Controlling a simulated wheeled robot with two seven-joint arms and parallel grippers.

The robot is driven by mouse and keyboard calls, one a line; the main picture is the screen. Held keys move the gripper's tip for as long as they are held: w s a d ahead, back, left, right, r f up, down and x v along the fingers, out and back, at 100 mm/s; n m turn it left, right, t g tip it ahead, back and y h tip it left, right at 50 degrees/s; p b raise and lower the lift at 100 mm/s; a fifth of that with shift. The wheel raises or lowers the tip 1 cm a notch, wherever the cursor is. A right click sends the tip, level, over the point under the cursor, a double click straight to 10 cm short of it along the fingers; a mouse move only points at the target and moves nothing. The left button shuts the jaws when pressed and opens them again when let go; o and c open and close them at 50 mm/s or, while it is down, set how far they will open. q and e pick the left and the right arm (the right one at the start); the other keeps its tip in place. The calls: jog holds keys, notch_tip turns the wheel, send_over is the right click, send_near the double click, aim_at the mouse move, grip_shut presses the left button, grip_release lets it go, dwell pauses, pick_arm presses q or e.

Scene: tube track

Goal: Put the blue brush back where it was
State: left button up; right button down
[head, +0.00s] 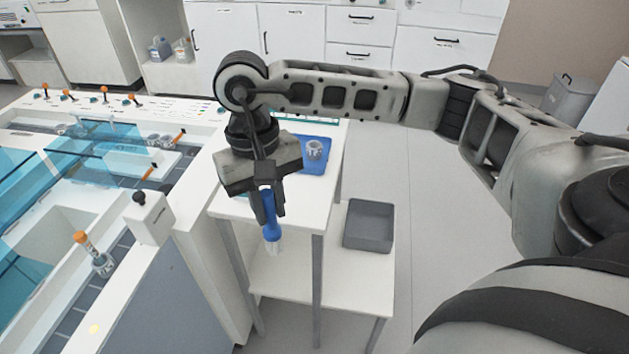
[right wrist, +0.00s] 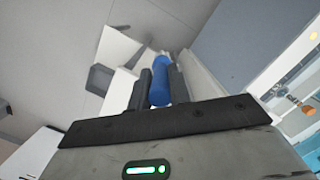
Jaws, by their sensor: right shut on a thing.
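The blue brush (head: 269,215) has a blue handle and a pale lower end that points down. My right gripper (head: 268,203) is shut on the handle and holds the brush upright in front of the near edge of the white side table (head: 290,203). In the right wrist view, the blue brush (right wrist: 160,84) sits between the two dark fingers of my right gripper (right wrist: 160,88). The blue mat (head: 322,165) on the table carries a small grey cup-like holder (head: 315,149). My left gripper is not in view.
A grey bin (head: 369,226) stands on the lower white shelf (head: 300,285). On the left is a white bench with blue clear covers (head: 95,150), a white post with a black knob (head: 146,219), and an orange-capped tube (head: 86,243). The floor right of the table is clear.

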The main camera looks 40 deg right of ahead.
aim_at(269, 196)
jog(key=shift+r+m, duration=0.35)
jog(key=shift+m, duration=0.85)
jog(key=r+m, duration=0.1)
jog(key=m, duration=0.3)
jog(key=r+m+y, duration=0.1)
jog(key=m, duration=0.2)
jog(key=r+m+t, duration=0.1)
jog(key=m, duration=0.3)
jog(key=shift+s+d+r+m+y+p, duration=0.2)
jog(key=shift+s+r+m+y+p, duration=0.1)
jog(key=shift+r+p, duration=0.1)
jog(key=r+m, duration=0.1)
jog(key=m, duration=0.3)
jog(key=r+m+t, duration=0.1)
jog(key=m, duration=0.3)
jog(key=d+r+m+t, duration=0.1)
jog(key=m, duration=0.2)
jog(key=shift+s+r+m, duration=0.2)
jog(key=shift+r+m, duration=0.05)
jog(key=shift+m, duration=0.15)
jog(key=w+d+f+m+h, duration=0.2)
jog(key=w+d+m, duration=0.5)
jog(key=m, duration=0.3)
jog(key=w+d+f, duration=0.2)
jog(key=w+f, duration=0.1)
jog(key=f, duration=0.5)
jog(key=shift+w+d+f, duration=0.15)
jog(key=shift+w+f, duration=0.15)
jog(key=shift+w, duration=0.05)
